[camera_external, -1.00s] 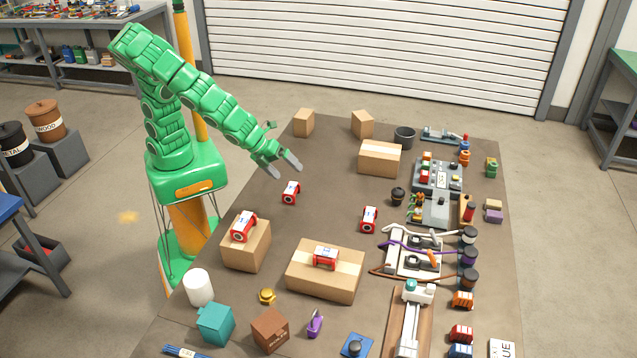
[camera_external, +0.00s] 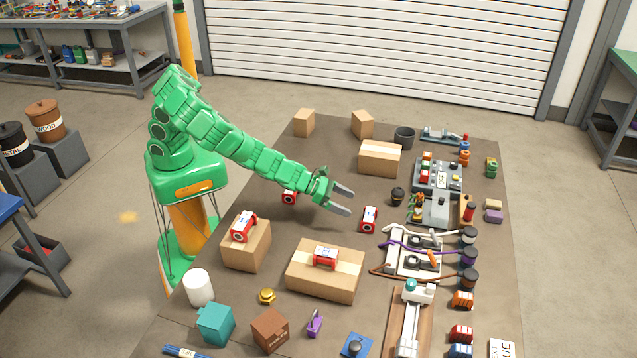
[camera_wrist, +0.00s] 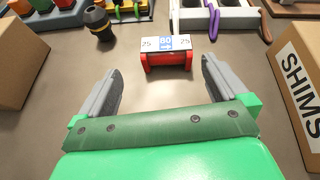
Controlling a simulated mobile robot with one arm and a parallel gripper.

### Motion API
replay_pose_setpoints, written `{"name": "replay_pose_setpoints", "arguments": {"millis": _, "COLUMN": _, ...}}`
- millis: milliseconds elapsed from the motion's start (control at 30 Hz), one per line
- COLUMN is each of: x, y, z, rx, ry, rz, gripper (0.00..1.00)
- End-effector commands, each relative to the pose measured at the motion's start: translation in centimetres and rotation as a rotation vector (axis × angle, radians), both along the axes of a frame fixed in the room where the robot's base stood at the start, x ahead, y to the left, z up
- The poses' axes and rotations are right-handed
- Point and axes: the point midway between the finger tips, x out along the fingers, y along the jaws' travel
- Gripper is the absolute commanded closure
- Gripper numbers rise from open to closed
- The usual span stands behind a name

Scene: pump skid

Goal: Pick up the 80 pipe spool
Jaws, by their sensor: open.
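A red pipe spool with a white and blue label (camera_wrist: 166,53) reading 80 lies on the table ahead of my gripper in the wrist view. It also shows in the external view (camera_external: 369,219), just right of the fingertips. My gripper (camera_external: 346,199) is open and empty. In the wrist view its two grey fingers (camera_wrist: 162,82) point toward the spool and stand apart, with the spool beyond the tips. Similar red spools sit on the left box (camera_external: 243,227) and on the middle box (camera_external: 326,257). Another spool (camera_external: 289,197) is partly hidden behind my arm.
A cardboard box marked SHIMS (camera_wrist: 300,85) stands at the right in the wrist view. Another cardboard box (camera_wrist: 18,62) stands at the left. A dark cup (camera_wrist: 98,22) with a yellow band sits beyond. Hoses and fixtures (camera_external: 415,250) lie right of the spool. Table around the spool is clear.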

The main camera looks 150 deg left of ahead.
Motion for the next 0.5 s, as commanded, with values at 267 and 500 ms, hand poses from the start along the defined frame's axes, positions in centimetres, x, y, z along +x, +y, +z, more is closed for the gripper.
{"name": "replay_pose_setpoints", "arguments": {"millis": 267, "x": 0.7, "y": 0.4, "z": -1.6, "rx": 0.071, "ry": 0.039, "rz": -0.073, "gripper": 0.0}}
{"name": "replay_pose_setpoints", "arguments": {"millis": 500, "x": 1.6, "y": 1.5, "z": -2.4, "rx": 0.069, "ry": 0.042, "rz": -0.071, "gripper": 0.0}}
